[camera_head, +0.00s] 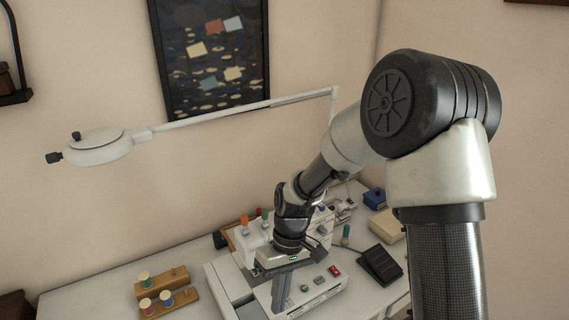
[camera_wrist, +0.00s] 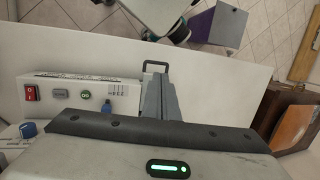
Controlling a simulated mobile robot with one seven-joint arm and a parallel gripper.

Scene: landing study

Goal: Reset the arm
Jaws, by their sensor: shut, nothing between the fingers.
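My gripper (camera_head: 278,304) points down in front of a white machine (camera_head: 319,288) on the desk. It overlaps the machine's front in the head view, and I cannot tell if they touch. The fingers are together with nothing between them. They also show as a grey closed pair in the wrist view (camera_wrist: 158,88). My arm reaches in from the right, bent at a large dark joint, and covers part of the machine. The machine's red switch (camera_wrist: 31,93) and buttons are left of the fingers in the wrist view.
Wooden holders with thread spools (camera_head: 165,300) stand left of the machine. A dark pedal (camera_head: 380,265) and a blue box (camera_head: 374,199) lie to its right. A white lamp (camera_head: 98,148) with a long arm spans above the desk. The desk's far left is clear.

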